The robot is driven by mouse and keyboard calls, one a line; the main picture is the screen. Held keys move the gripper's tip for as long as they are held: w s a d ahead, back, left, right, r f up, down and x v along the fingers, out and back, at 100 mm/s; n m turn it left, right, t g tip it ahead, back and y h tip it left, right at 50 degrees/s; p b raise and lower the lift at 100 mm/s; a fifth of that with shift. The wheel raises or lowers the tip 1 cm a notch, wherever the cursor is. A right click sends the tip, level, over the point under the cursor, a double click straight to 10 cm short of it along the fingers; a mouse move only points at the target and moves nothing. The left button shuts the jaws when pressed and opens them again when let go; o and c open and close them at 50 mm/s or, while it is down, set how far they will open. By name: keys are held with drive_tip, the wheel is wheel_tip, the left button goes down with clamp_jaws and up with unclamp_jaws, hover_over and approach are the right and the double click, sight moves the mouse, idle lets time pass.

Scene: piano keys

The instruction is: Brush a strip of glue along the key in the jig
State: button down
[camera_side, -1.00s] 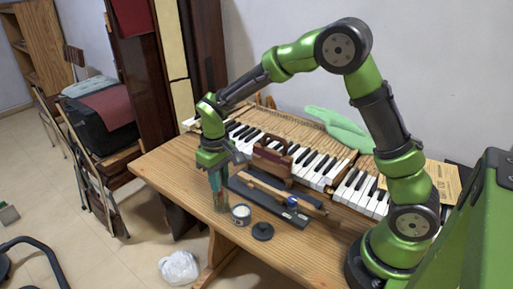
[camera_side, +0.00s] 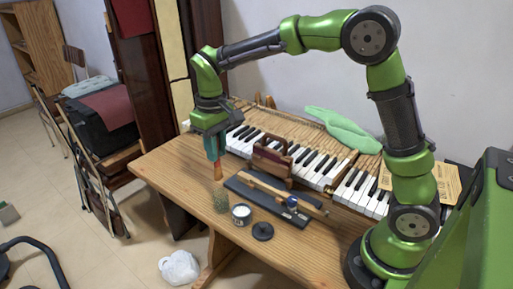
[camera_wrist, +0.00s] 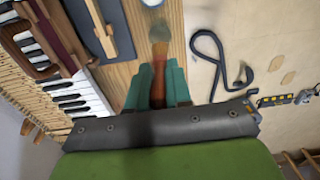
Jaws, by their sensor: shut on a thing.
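My gripper (camera_side: 213,148) has teal fingers shut on a brush, held upright above the bench. The brush's orange-brown handle (camera_wrist: 160,85) shows between the fingers in the wrist view, and its lower part (camera_side: 218,171) shows in the side view. A clear glass jar (camera_side: 220,203) stands below the brush, which is above it and apart from it. A glue pot (camera_side: 241,215) with a pale top stands right of the jar. The dark jig (camera_side: 236,184) lies behind the pot with a long wooden key (camera_side: 260,187) in it. I cannot make out glue on the key or bristles.
A dark round lid (camera_side: 263,232) lies right of the pot. A blue knob (camera_side: 292,201) is at the jig's right end. A brown handled block (camera_side: 272,160) stands between the jig and the piano keys (camera_side: 312,162). The bench's left part (camera_side: 168,172) is clear.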

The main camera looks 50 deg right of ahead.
idle(0.4)
drive_tip(key=s+f+g, duration=0.4)
drive_tip(key=f, duration=0.4)
drive_tip(key=shift+s, duration=0.15)
idle(0.4)
drive_tip(key=shift+f, duration=0.5)
idle(1.4)
wheel_tip(320, 180, up, 7)
idle(0.9)
drive_tip(key=shift+d, duration=0.1)
